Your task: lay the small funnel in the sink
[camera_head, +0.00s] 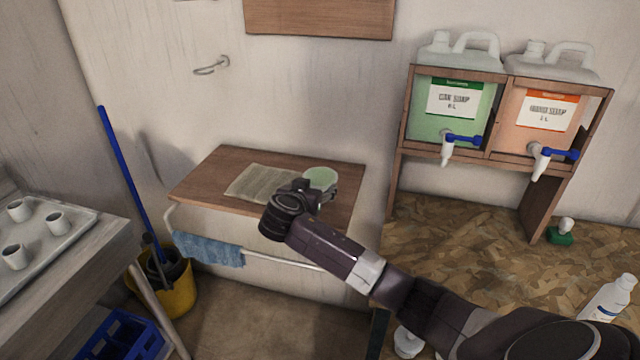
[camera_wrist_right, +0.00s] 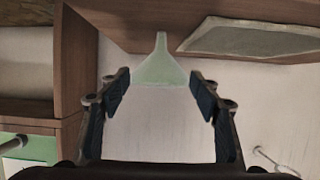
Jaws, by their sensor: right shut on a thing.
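The small funnel is pale green; its wide round mouth (camera_head: 320,179) shows just beyond my right gripper (camera_head: 306,188) in the head view. In the right wrist view the funnel (camera_wrist_right: 161,68) sits between the two fingertips (camera_wrist_right: 160,92), its narrow spout pointing to the top of the picture, toward the wooden shelf. My right gripper is shut on the funnel, over the right part of the shelf (camera_head: 210,182). Whether the spout touches the shelf is hard to tell. I cannot make out a sink in either view. My left gripper is not in view.
A grey folded cloth (camera_head: 262,183) lies on the shelf, and a blue towel (camera_head: 208,249) hangs below. A rack with two soap drums (camera_head: 455,100) stands right. A tray with cups (camera_head: 40,240) is left, near a yellow bucket (camera_head: 180,297) and blue crate (camera_head: 122,338).

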